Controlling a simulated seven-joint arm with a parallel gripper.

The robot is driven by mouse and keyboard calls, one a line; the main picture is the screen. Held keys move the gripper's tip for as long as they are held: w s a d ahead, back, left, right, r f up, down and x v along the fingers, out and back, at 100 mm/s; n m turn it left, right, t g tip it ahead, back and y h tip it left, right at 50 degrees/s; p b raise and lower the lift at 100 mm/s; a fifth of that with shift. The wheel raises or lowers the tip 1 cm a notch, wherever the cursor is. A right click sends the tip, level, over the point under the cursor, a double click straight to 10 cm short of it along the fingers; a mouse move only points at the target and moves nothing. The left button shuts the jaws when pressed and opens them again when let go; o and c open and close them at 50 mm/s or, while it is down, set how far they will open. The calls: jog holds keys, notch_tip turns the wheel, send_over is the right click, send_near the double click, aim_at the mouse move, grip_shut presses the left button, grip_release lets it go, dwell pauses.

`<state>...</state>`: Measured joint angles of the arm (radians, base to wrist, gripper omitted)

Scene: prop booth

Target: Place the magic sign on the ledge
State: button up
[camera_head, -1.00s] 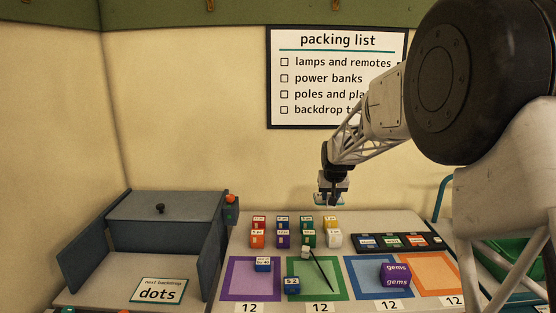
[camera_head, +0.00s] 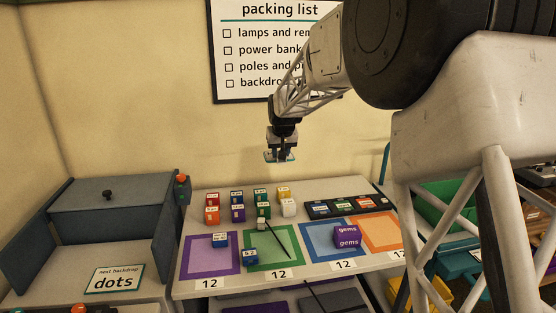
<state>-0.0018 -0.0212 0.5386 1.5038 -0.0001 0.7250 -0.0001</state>
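My gripper (camera_head: 281,150) hangs in the air above the back of the table, pointing down. A flat pale card with a teal edge (camera_head: 279,159) is at its fingertips, seen almost edge-on and clear of the table. Its writing cannot be read, so I cannot confirm that it is the magic sign. The fingers are small and partly hidden. No ledge can be told for certain.
Several coloured blocks (camera_head: 238,213) stand below my gripper. Coloured squares with small blocks, a dark stick (camera_head: 277,240) and a purple gems block (camera_head: 347,236) lie in front. A black tray (camera_head: 346,206) sits at right, a grey box (camera_head: 112,209) at left.

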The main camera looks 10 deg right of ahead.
jog(key=a+n+y, duration=0.2)
jog(key=a+n, duration=0.2)
jog(key=a, duration=3)
jog(key=s+a+n, duration=0.2)
jog(key=s+a, duration=0.3)
jog(key=a, duration=0.6)
jog(key=s+a+n+g+y, duration=0.1)
jog(key=s+a, duration=0.4)
jog(key=a, duration=0.6)
jog(key=s+a+n, duration=0.2)
jog(key=s+a, duration=0.3)
jog(key=a, duration=0.6)
notch_tip(320, 180, down, 22)
jog(key=shift+s, duration=0.15)
jog(key=shift+d+f, duration=0.1)
jog(key=shift+f, duration=0.1)
jog(key=shift+f, duration=3.15)
jog(key=shift+f, duration=0.45)
